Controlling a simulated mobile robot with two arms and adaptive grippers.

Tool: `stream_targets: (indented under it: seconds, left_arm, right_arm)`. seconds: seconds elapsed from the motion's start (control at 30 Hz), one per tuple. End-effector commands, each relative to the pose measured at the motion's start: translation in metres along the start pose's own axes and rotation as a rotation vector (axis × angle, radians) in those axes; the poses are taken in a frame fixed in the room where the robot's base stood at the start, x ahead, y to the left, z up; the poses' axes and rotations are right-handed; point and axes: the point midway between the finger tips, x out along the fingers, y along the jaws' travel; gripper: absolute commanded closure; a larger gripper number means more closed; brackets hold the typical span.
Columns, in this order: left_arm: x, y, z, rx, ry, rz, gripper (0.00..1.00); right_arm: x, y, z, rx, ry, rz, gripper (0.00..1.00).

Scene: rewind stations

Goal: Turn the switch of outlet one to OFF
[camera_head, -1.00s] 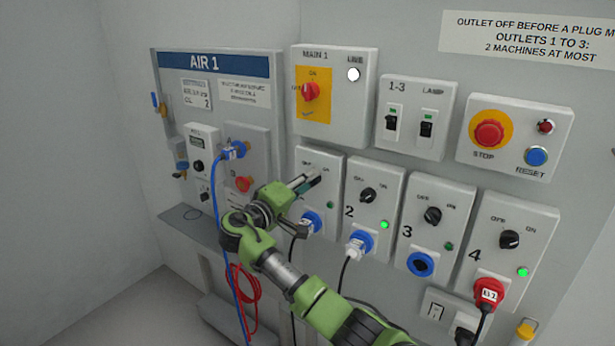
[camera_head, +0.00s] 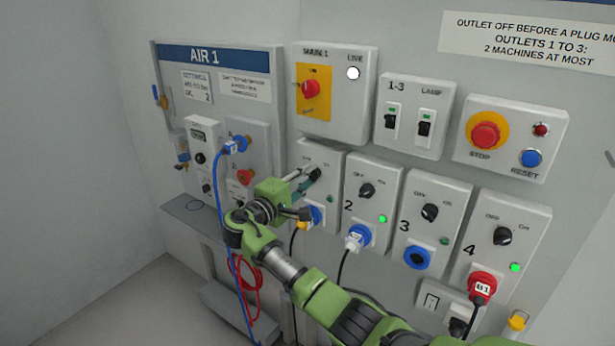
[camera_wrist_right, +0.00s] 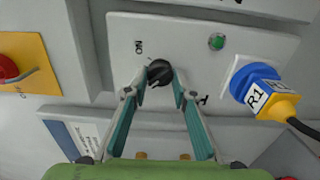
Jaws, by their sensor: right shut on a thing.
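The outlet one panel (camera_head: 330,160) is a pale box on the wall, left of outlet two. Its black rotary switch (camera_wrist_right: 159,72) sits between the fingertips of my right gripper (camera_wrist_right: 162,80), which is shut on it. In the head view the right gripper (camera_head: 314,178) reaches the switch from the left and partly covers it. I cannot read the switch's exact position. The panel's green lamp (camera_wrist_right: 217,41) looks dull. A blue plug with a yellow end (camera_wrist_right: 265,90), labelled R1, is in the socket below. My left gripper is not in view.
Outlet two (camera_head: 372,200), outlet three (camera_head: 428,225) and outlet four (camera_head: 510,245) stand in a row to the right. The MAIN 1 box (camera_head: 335,90) is above. The AIR 1 panel (camera_head: 215,60) with a blue hose (camera_head: 219,190) is at the left.

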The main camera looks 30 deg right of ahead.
Motion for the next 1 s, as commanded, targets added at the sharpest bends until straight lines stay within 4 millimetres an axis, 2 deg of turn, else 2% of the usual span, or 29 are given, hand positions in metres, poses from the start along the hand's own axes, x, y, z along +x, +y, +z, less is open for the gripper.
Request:
stream_targets:
  seconds: [0.23, 0.27, 0.3, 0.33, 0.73, 0.87, 1.0]
  left_arm:
    - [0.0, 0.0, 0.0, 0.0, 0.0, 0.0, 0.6]
    - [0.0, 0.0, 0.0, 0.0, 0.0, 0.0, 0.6]
    - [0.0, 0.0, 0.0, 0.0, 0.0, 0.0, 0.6]
    - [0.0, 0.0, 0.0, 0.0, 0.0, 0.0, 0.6]
    - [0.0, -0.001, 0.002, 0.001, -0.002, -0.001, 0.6]
    - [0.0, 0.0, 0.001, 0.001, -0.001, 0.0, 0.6]
    - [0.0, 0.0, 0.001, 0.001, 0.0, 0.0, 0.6]
  right_arm:
    - [0.0, -0.001, 0.0, -0.003, 0.001, -0.001, 0.97]
    - [0.0, -0.001, 0.0, -0.003, 0.001, -0.001, 0.71]
    - [0.0, -0.001, 0.0, -0.003, 0.001, -0.001, 0.6]
    - [0.0, -0.001, 0.0, -0.003, 0.001, -0.001, 0.59]
    - [-0.006, -0.001, -0.001, 0.0, 0.002, 0.0, 0.59]
    - [-0.024, -0.001, -0.001, 0.001, 0.003, -0.001, 0.59]
    - [-0.054, -0.001, -0.001, 0.001, 0.005, -0.002, 0.59]
